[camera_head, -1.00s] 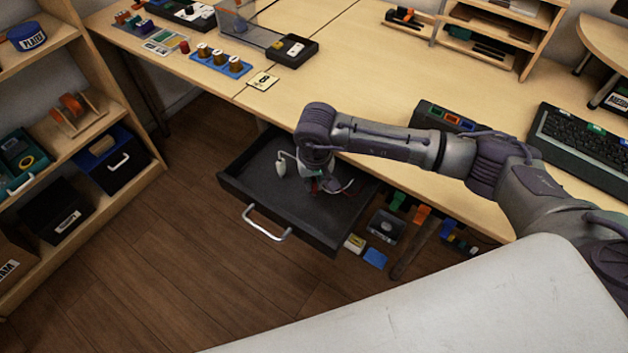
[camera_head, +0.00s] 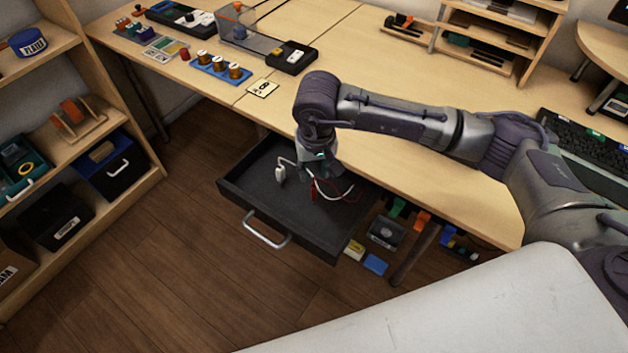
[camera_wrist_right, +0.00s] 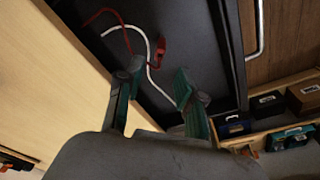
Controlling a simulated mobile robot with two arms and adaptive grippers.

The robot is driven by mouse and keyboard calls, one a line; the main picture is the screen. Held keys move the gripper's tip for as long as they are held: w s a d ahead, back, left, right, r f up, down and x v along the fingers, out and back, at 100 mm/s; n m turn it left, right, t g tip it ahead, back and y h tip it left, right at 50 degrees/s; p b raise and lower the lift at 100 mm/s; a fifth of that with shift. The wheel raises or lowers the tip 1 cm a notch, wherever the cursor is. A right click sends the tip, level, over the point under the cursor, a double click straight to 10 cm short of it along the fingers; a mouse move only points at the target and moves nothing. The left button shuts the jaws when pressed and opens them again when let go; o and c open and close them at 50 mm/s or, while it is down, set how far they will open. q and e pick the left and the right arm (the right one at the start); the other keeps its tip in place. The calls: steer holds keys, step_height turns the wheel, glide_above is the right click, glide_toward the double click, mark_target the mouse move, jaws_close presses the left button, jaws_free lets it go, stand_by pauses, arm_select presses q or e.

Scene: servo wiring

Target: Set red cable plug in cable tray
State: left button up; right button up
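The red cable plug (camera_wrist_right: 161,51) lies in the open black drawer, with its thin red cable (camera_wrist_right: 104,13) curling beside it. The red cable also shows in the head view (camera_head: 318,188) below the gripper. The drawer (camera_head: 240,189) is the only tray-like holder I see around the cables. A white cable (camera_wrist_right: 146,42) runs next to the red plug, and its white plug (camera_head: 280,175) lies toward the drawer's left side. My right gripper (camera_wrist_right: 155,72) is open and empty above the drawer, its fingertips apart and short of the red plug. My left gripper is not in view.
The desk edge (camera_head: 400,185) overhangs the drawer's back right. A bin (camera_head: 386,231) and small coloured blocks are under the desk to the right. A shelf (camera_head: 120,190) stands at left. Open floor (camera_head: 200,270) lies before the drawer handle (camera_head: 266,231).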

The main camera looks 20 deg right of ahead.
steer(key=r, duration=0.3)
steer(key=shift+s+r, duration=0.2)
steer(key=shift+r, duration=0.15)
